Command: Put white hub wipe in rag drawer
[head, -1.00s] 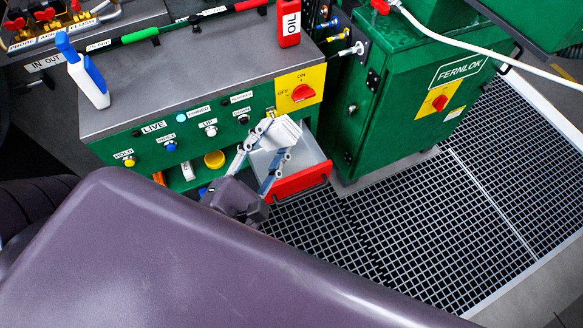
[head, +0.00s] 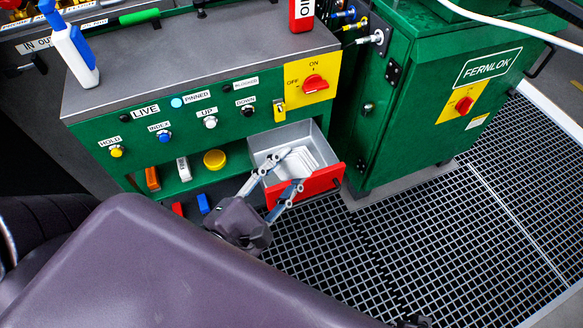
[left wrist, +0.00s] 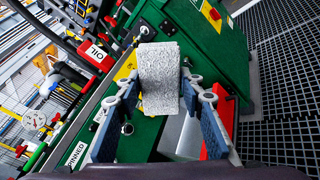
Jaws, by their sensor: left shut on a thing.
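The white wipe (head: 308,158) is a folded, speckled pad held between the fingers of my left gripper (head: 294,170). The pad fills the middle of the left wrist view (left wrist: 160,80), with a finger on each side. The rag drawer (head: 322,184) has a red front and grey walls and is pulled open below the yellow switch plate. In the head view, the wipe lies within the drawer's opening, and one finger crosses the red front. I cannot tell whether the wipe touches the drawer floor. My right gripper is not clearly in view.
The green bench (head: 140,130) with labelled buttons is behind the drawer. A shelf left of the drawer holds a yellow round item (head: 214,160) and small coloured blocks. A green FERNLOK cabinet (head: 420,110) stands close on the right. Grating floor (head: 400,240) lies in front.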

